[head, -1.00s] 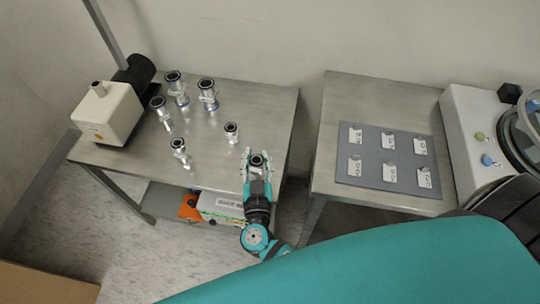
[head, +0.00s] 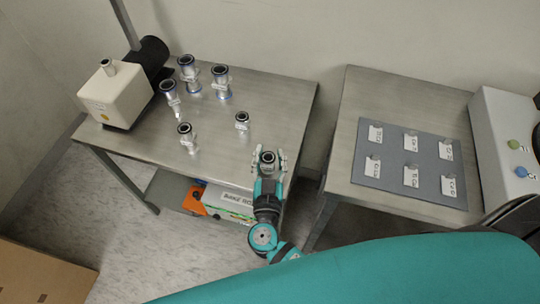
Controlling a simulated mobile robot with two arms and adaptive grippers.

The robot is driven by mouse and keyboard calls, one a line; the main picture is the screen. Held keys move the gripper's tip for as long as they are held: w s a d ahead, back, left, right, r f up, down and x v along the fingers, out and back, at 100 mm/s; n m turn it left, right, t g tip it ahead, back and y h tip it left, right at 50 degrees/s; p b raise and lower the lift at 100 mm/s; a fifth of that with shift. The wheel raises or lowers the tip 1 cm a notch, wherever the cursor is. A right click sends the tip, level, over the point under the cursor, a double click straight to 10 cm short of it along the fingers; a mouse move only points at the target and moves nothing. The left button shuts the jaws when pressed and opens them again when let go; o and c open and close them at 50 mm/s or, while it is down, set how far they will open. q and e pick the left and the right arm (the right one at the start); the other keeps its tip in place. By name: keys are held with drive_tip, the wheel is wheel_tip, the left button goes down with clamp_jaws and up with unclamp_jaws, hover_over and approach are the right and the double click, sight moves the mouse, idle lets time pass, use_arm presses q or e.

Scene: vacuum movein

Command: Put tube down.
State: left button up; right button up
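My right gripper (head: 269,163) is at the front right of the left steel table. Its two pale fingers stand on either side of a small metal tube (head: 268,156) with a dark round top, and it appears shut on it. The tube looks upright; its lower part is hidden by the gripper, so I cannot tell whether it touches the table. Two similar small tubes stand on the table, one in the middle (head: 242,121) and one to the left (head: 185,130). My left gripper is not in view.
Larger metal fittings (head: 190,72) stand at the back of the left table (head: 285,100), beside a white pump (head: 115,95). Boxes (head: 228,199) lie on its lower shelf. A gap separates it from the right table (head: 400,100), which bears a grey labelled mat (head: 390,160).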

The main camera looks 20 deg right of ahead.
drive_tip(key=shift+o, duration=1.1)
drive_tip(key=shift+r, duration=0.2)
drive_tip(key=v, duration=1.2)
